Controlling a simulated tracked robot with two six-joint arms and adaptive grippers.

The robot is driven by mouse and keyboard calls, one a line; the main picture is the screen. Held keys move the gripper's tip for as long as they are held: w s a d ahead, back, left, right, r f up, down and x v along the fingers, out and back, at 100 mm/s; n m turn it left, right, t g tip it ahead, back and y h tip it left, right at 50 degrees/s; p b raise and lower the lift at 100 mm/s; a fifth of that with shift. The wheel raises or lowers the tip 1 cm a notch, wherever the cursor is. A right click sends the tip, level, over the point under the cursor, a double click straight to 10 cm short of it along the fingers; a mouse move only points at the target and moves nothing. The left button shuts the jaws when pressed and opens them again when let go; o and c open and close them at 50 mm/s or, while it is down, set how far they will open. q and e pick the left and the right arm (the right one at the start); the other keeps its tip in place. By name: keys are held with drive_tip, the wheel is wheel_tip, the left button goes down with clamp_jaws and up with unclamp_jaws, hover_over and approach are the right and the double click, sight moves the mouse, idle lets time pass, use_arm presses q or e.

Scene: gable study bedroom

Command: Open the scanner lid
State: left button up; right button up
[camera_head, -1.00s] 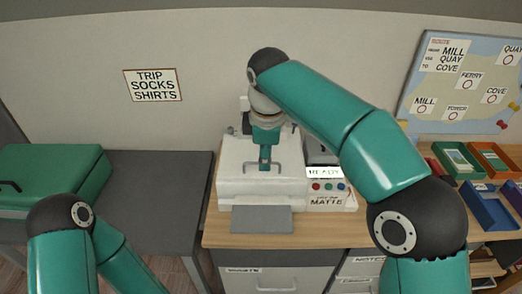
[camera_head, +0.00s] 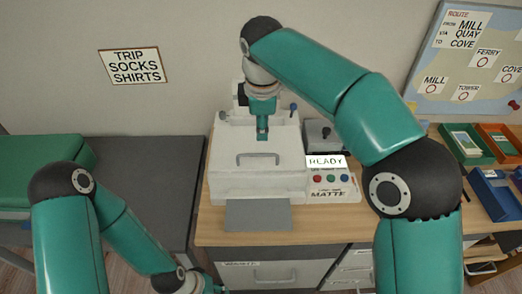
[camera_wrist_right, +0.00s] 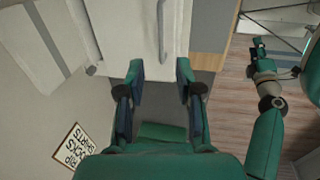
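The white scanner (camera_head: 226,186) stands on the wooden desk, its lid (camera_head: 230,145) lying flat and looking closed. A grey bar handle (camera_head: 266,161) is on the lid near its front; it also shows in the right wrist view (camera_wrist_right: 162,32). My right gripper (camera_head: 262,136) is above the lid, behind the handle and apart from it. In the right wrist view its two fingers (camera_wrist_right: 161,70) are spread with nothing between them. My left gripper (camera_wrist_right: 257,48) is small at the right of that view, away from the scanner; its fingers are too small to judge.
A panel with a READY display (camera_head: 325,162) and coloured buttons adjoins the scanner's right side. A grey sheet or flap (camera_head: 258,215) lies in front. Coloured trays (camera_head: 490,195) are at the right. A green case (camera_head: 45,160) is at the left; the dark table (camera_head: 150,175) beside it is clear.

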sight(261, 155)
drive_tip(key=f, duration=0.3)
drive_tip(key=w+f, duration=0.1)
drive_tip(key=f, duration=0.3)
drive_tip(key=w+f, duration=0.1)
drive_tip(key=f, duration=0.3)
drive_tip(key=shift+f, duration=0.1)
clamp_jaws()
drive_tip(key=shift+w, duration=0.1)
